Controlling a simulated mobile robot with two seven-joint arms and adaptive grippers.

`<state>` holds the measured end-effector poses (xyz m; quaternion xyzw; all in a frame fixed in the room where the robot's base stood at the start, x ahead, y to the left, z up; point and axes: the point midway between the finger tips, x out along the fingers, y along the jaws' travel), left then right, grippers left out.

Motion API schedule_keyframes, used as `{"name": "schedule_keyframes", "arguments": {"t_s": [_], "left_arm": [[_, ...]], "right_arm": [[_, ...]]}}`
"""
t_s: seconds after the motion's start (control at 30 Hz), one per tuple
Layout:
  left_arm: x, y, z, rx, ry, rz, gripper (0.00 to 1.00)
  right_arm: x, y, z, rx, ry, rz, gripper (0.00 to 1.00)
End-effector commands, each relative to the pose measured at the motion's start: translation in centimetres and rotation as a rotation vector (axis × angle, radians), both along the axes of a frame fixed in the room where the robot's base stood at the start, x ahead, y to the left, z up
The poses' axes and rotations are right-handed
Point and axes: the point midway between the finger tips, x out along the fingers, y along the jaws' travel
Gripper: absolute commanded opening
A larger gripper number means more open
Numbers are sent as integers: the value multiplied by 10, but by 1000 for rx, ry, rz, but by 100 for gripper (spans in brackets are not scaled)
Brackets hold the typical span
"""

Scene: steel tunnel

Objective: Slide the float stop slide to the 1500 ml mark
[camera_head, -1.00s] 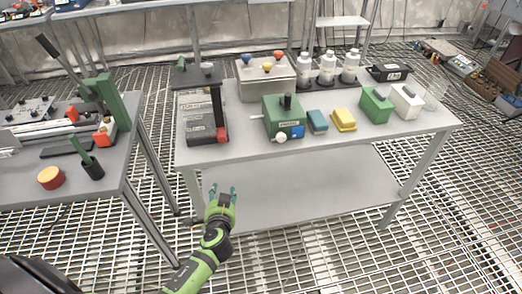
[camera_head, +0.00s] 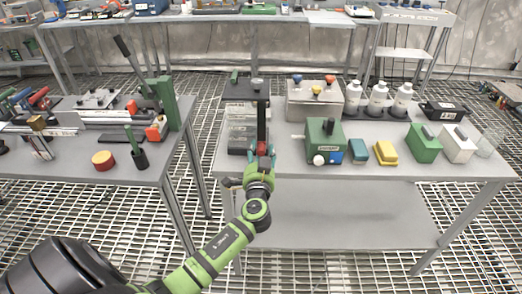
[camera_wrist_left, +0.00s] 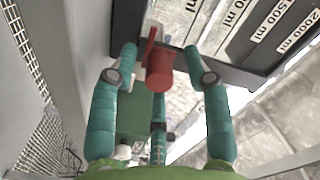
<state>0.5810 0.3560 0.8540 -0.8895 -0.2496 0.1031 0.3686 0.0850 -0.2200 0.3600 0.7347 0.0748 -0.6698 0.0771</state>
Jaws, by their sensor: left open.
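The red float stop slide (camera_wrist_left: 158,72) sits low on the dark upright of the measuring stand (camera_head: 262,115). In the wrist view it is a red cylinder with a thin red tab, and the stand's scale plate (camera_wrist_left: 262,30) has printed labels, with 1500 ml and 2000 ml readable at upper right. My left gripper (camera_wrist_left: 160,52) is open, with one teal finger on each side of the red slide. I cannot tell whether the fingers touch it. In the head view the gripper (camera_head: 261,160) is at the table's front edge and partly covers the slide. My right gripper is not in view.
The stand is on a grey table (camera_head: 290,168). To its right are a green box with a knob (camera_head: 324,140), a teal block (camera_head: 358,152) and a yellow block (camera_head: 385,152). White bottles (camera_head: 377,98) stand behind. A second table (camera_head: 70,165) is at left.

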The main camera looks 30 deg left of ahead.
Motion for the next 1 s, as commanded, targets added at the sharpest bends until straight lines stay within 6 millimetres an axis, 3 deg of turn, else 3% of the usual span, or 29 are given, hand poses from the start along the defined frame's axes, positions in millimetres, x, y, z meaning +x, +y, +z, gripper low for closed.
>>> {"name": "schedule_keyframes", "arguments": {"t_s": [0.33,0.4,0.47,0.8,0.87,1.0], "left_arm": [[5,3,-1,-2,1,-1,49],[5,3,-1,-2,1,-1,21],[5,3,-1,-2,1,-1,0],[5,1,3,1,0,-5,0],[6,1,12,1,-1,-6,0],[6,0,50,-3,-5,-7,0]], "right_arm": [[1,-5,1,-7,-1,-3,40],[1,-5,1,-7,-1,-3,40],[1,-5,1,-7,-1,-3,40],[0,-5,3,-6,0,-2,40],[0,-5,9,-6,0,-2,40],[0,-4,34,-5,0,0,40]]}}
